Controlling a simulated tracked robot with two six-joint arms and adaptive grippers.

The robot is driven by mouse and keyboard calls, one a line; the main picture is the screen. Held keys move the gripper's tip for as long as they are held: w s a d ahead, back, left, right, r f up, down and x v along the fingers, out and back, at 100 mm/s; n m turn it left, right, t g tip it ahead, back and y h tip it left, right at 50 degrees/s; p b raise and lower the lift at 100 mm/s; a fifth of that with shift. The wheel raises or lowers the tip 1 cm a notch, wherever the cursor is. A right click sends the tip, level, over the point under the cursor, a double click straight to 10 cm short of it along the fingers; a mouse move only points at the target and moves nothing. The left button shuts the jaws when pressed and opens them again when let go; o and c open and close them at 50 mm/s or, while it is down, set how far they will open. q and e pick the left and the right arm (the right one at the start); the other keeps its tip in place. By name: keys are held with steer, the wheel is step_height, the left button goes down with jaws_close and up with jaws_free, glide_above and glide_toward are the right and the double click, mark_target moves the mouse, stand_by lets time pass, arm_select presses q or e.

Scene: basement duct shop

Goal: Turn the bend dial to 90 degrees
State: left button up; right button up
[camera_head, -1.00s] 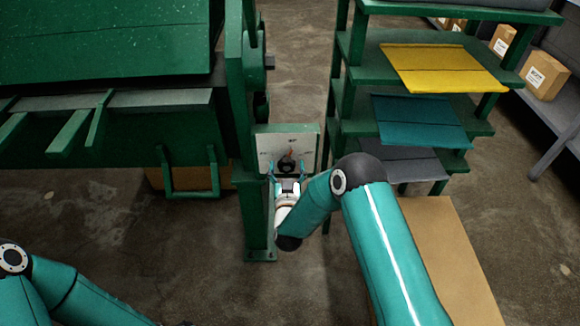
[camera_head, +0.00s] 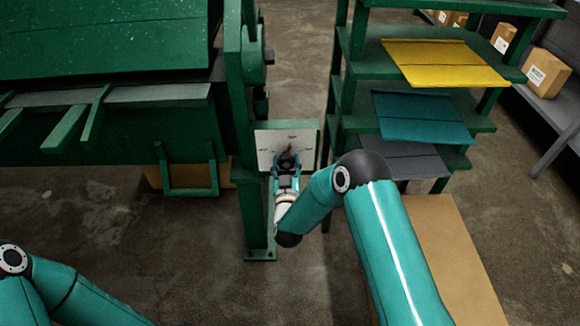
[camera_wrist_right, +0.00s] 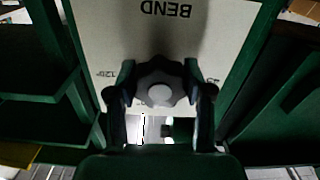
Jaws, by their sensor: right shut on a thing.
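The bend dial is a dark lobed knob (camera_wrist_right: 160,84) with a pale round centre, on a white plate (camera_wrist_right: 115,30) that reads BEND, upside down in the right wrist view. My right gripper (camera_head: 287,168) is shut on the knob, a finger on each side, also in the right wrist view (camera_wrist_right: 160,95). My left gripper is out of view.
The green machine (camera_head: 110,130) fills the left. At right, a green rack (camera_head: 350,45) holds a yellow sheet (camera_head: 445,62), a teal sheet (camera_head: 420,117) and a grey sheet (camera_head: 405,160). Bare concrete floor (camera_head: 190,250) lies in front.

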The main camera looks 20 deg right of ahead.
steer(key=shift+d, duration=0.1)
steer(key=o, duration=1.2)
steer(key=shift+c, duration=0.2)
steer(key=v, duration=1.2)
